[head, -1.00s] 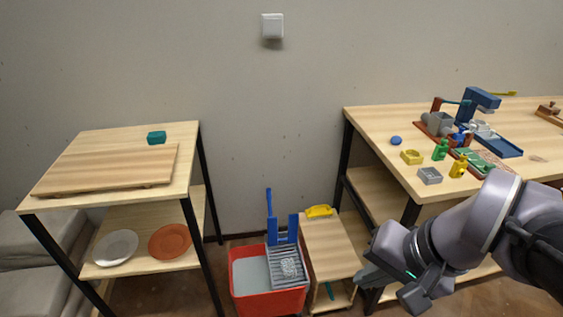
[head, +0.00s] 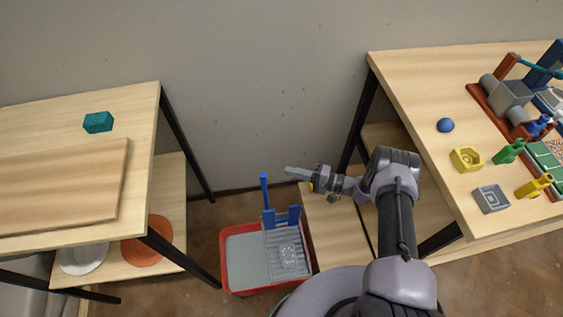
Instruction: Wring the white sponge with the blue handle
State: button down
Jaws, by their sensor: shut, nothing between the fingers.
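A red bucket (head: 225,262) stands on the floor between the two tables, with grey water (head: 247,262) in its left part. A grey slatted wringer (head: 275,266) sits in its right part. The wringer has a blue frame and an upright blue handle (head: 265,192). A whitish patch, apparently the white sponge (head: 289,256), lies on the slats. My gripper (head: 290,172) is shut and empty, pointing left. In the picture it is just right of the blue handle and apart from it. It hides most of the yellow thing on the low stand.
A low wooden stand (head: 335,235) is right of the bucket. The left table (head: 60,130) holds a board (head: 60,185) and a teal block (head: 98,122). The right table (head: 420,90) carries several small tools, a blue ball (head: 445,125) and a yellow block (head: 466,159).

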jog(key=s+a+b, duration=0.2)
jog(key=a, duration=0.5)
jog(key=shift+a+b, duration=0.4)
